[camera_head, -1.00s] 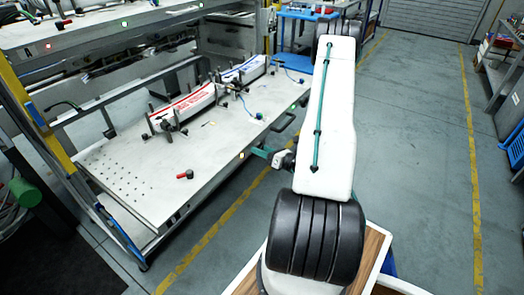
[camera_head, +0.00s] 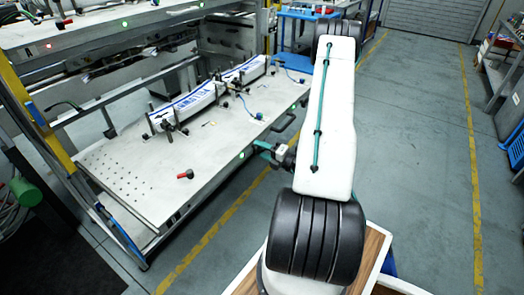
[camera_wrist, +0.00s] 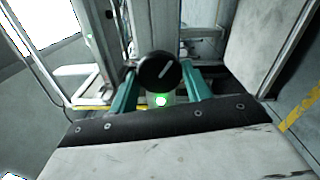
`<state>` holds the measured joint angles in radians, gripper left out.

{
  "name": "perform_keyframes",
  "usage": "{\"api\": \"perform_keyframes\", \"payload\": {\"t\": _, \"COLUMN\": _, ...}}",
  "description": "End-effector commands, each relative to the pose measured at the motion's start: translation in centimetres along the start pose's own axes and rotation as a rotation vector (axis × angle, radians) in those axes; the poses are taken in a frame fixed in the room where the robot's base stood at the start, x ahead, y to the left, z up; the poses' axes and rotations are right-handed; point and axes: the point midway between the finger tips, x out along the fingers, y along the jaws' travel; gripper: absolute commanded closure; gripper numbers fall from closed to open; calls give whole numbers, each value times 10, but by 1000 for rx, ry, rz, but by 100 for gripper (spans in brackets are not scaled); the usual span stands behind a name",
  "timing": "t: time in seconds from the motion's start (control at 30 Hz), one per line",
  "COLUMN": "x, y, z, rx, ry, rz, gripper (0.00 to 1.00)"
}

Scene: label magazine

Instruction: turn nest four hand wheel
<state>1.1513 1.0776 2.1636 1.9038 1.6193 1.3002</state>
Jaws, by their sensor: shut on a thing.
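The hand wheel is a round black knob (camera_wrist: 159,72) with a slanted white line on its face, in the middle of the wrist view. My gripper (camera_wrist: 160,78) has its teal fingers on either side of the knob and is shut on it. A green-lit lamp (camera_wrist: 160,100) shows just below the knob. In the head view my gripper (camera_head: 264,150) is at the bench's right edge, beside a green lamp (camera_head: 241,155); the knob itself is hidden there.
Black posts and clamps stand around the stacks. A black handle (camera_head: 284,122) sticks out at the right edge. The floor (camera_head: 420,150) to the right is clear.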

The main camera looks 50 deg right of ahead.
Motion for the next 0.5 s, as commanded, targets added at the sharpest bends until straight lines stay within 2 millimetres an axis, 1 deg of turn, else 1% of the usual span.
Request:
{"api": "perform_keyframes", "payload": {"t": 0.2, "x": 0, "y": 0, "z": 1, "rx": 151, "ry": -4, "rz": 0, "gripper": 74}}
{"api": "perform_keyframes", "payload": {"t": 0.5, "x": 0, "y": 0, "z": 1, "rx": 272, "ry": -6, "rz": 0, "gripper": 74}}
